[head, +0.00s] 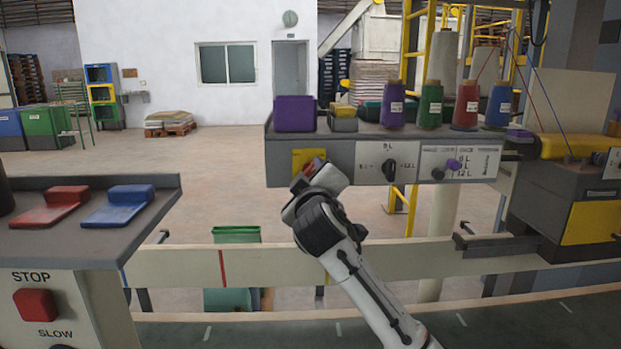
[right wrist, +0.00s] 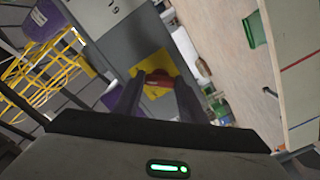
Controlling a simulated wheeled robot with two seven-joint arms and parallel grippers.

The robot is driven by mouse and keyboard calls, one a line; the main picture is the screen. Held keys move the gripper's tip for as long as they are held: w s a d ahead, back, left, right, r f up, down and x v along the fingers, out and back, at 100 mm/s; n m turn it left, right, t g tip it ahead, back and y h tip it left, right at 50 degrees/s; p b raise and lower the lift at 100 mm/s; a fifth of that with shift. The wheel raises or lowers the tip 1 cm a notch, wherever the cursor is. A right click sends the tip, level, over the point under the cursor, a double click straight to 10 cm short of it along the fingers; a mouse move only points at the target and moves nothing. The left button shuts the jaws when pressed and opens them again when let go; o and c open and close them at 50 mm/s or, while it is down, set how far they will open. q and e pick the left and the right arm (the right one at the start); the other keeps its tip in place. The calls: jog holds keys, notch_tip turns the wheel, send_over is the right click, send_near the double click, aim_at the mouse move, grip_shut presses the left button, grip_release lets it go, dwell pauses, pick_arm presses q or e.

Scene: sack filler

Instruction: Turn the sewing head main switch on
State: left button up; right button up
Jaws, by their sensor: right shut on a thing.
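The main switch is a red handle (head: 315,165) on a yellow plate (head: 299,157), at the left end of the grey panel front. My right gripper (head: 308,174) is at the handle and covers part of the plate in the head view. In the right wrist view the red handle (right wrist: 158,79) lies across the yellow plate (right wrist: 151,60), between the two dark fingertips. The right gripper (right wrist: 158,90) is shut on this handle. The handle's exact angle is hard to tell. My left gripper is not in view.
The grey panel (head: 340,152) also carries a black selector knob (head: 388,172) and a purple knob (head: 454,165). Several thread cones, including a green one (head: 430,105), stand on top. A pale rail (head: 400,262) runs below. A STOP button (head: 36,304) is at lower left.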

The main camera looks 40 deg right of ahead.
jog(key=shift+m, duration=0.4)
jog(key=o, duration=1.1)
jog(key=shift+c, duration=0.2)
jog(key=shift+a, duration=0.1)
jog(key=v, duration=1)
jog(key=shift+s+b, duration=0.15)
jog(key=shift+b, duration=0.3)
